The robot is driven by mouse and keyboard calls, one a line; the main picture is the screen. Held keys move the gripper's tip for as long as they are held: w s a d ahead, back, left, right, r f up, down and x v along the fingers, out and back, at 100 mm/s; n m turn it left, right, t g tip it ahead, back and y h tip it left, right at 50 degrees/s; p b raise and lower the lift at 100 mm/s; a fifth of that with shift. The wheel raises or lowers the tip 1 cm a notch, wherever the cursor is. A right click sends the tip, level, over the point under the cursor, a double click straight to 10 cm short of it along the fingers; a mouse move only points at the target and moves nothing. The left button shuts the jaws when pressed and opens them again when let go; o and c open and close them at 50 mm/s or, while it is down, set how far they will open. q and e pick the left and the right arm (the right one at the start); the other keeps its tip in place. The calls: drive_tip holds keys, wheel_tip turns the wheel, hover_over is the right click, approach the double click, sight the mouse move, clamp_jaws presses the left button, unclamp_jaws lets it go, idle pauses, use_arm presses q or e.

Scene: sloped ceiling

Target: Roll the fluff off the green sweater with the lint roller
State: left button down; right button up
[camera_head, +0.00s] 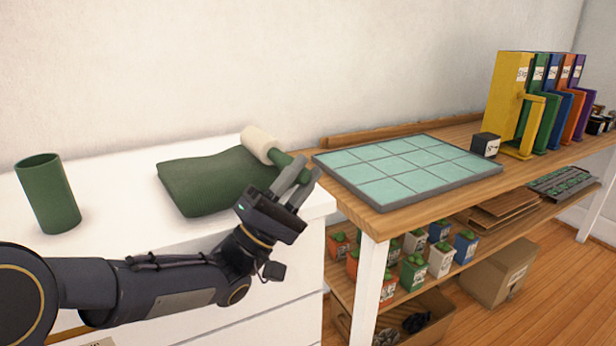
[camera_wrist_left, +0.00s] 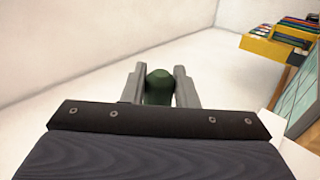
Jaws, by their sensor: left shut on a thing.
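The green sweater (camera_head: 205,182) lies folded on the white dresser top, and I see no fluff on the part that shows. The lint roller (camera_head: 259,143) has a cream roll and a green handle. My left gripper (camera_head: 299,180) is shut on the handle, and the roll is at the sweater's far right corner. I cannot tell whether the roll touches the cloth. In the left wrist view the green handle end (camera_wrist_left: 159,85) sits between the two fingers. My right gripper is not in view.
A green cup (camera_head: 48,193) stands at the dresser's left. On the right, a wooden bench (camera_head: 385,222) holds a tiled teal board (camera_head: 407,168), a small dark box (camera_head: 485,145) and coloured binders (camera_head: 510,95). Several small pots and a cardboard box (camera_head: 497,270) are below. The dresser's front left is clear.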

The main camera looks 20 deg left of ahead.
use_arm(q)
drive_tip(key=shift+s+a+b, duration=1.4)
drive_tip(key=shift+s+a, duration=3.25)
drive_tip(key=shift+s, duration=1.7)
drive_tip(key=w+d+b, duration=0.4)
drive_tip(key=w+d, duration=0.7)
drive_tip(key=w, duration=0.4)
drive_tip(key=shift+w, duration=0.25)
wheel_tip(320, 180, up, 8)
drive_tip(key=p, duration=0.5)
